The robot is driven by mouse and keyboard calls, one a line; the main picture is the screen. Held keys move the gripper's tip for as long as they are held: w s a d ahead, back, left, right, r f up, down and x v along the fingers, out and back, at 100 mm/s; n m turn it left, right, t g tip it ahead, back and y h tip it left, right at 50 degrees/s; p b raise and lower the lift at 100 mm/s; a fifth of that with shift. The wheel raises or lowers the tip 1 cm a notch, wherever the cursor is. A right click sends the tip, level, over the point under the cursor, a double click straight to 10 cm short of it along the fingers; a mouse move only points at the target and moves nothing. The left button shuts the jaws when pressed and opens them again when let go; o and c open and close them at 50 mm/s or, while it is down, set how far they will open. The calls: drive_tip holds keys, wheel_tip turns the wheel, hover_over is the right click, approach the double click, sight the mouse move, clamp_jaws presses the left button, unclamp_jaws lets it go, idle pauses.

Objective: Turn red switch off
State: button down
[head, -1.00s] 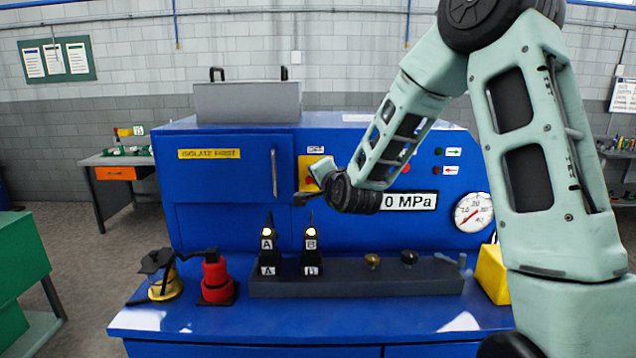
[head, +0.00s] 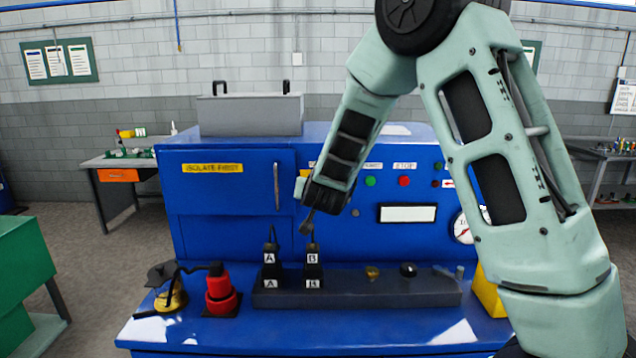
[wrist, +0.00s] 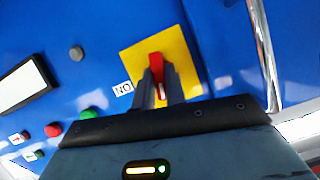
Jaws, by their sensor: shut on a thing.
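The red switch (wrist: 156,62) is a red handle on a yellow square plate (wrist: 184,52) on the blue panel, seen in the wrist view. My gripper (wrist: 160,88) is shut on the red handle, with one dark finger on each side of it. A small white label (wrist: 123,88) sits beside the plate. In the head view my arm covers the switch and most of its plate.
The blank white display (head: 407,214) and green and red buttons (head: 404,181) are on the panel. A long door handle (head: 276,186) stands left of my gripper. Below, units marked A (head: 269,258) and B (head: 312,257) stand on a dark block (head: 340,292).

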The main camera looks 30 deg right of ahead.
drive_tip(key=shift+a+n+g+h+p, duration=0.1)
drive_tip(key=shift+n+g+h+p, duration=0.2)
drive_tip(key=shift+n+p, duration=0.6)
drive_tip(key=c, duration=1.4)
unclamp_jaws()
drive_tip(key=shift+c, duration=0.2)
drive_tip(key=b+v, duration=0.2)
drive_tip(key=v, duration=1.5)
drive_tip(key=shift+a+b, duration=0.2)
drive_tip(key=shift+b, duration=0.15)
drive_tip(key=shift+s, duration=0.1)
